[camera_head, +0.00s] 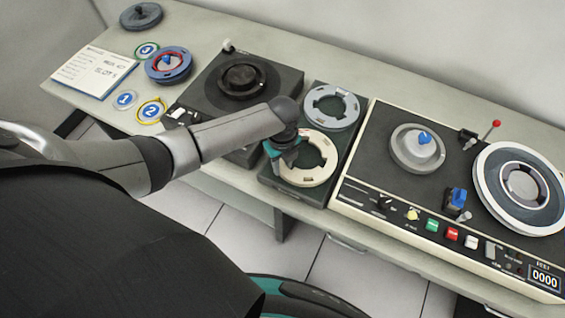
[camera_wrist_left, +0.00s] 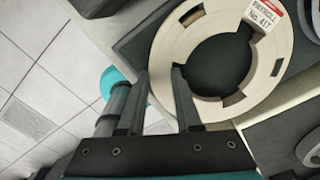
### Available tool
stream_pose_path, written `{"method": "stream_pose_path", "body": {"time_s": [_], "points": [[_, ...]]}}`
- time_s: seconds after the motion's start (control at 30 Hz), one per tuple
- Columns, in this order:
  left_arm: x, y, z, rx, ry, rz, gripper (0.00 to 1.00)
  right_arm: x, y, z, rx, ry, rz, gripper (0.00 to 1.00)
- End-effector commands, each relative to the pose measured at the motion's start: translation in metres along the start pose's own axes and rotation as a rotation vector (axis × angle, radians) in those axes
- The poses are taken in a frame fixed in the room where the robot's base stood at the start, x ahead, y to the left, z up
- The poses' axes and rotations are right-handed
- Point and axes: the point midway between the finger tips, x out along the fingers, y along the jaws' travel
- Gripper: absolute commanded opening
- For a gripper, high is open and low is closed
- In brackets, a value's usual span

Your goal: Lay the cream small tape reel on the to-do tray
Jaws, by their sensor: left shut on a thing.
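The cream small tape reel (camera_head: 300,179) is a flat ring over the front end of a dark tray (camera_head: 318,204); I cannot tell whether it touches the tray. In the left wrist view the reel (camera_wrist_left: 168,60) carries a red and white label reading "PAYROLL No. 417". My left gripper (camera_head: 284,158) is at the reel's left side, its fingers (camera_wrist_left: 161,75) shut on the ring's rim. A grey reel (camera_head: 347,106) lies on the back end of the same tray. No tray label is readable. My right gripper is not in view.
A dark machine with a round hub (camera_head: 240,78) stands left of the tray. A cream-edged tape machine (camera_head: 375,150) with reels, buttons and a red-knobbed lever (camera_head: 494,125) stands right. Further left are a card (camera_head: 92,72), numbered rings (camera_head: 124,99) and a blue reel (camera_head: 168,64).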

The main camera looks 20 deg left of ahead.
Motion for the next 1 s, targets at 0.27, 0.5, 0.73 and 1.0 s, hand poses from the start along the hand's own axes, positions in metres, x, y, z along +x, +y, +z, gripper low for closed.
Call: {"method": "stream_pose_path", "body": {"time_s": [0.27,0.5,0.73,1.0], "points": [[-0.001,-0.001,0.000,0.000,0.000,-0.003,0.00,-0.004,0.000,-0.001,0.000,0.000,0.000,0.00],[-0.001,-0.001,0.000,0.000,0.000,-0.003,0.00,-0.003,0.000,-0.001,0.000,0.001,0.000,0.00],[0.003,-0.001,0.000,0.000,0.000,-0.002,0.00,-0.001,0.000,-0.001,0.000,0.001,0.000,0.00],[0.010,-0.001,0.000,0.000,0.000,-0.002,0.00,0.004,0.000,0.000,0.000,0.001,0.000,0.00]]}}
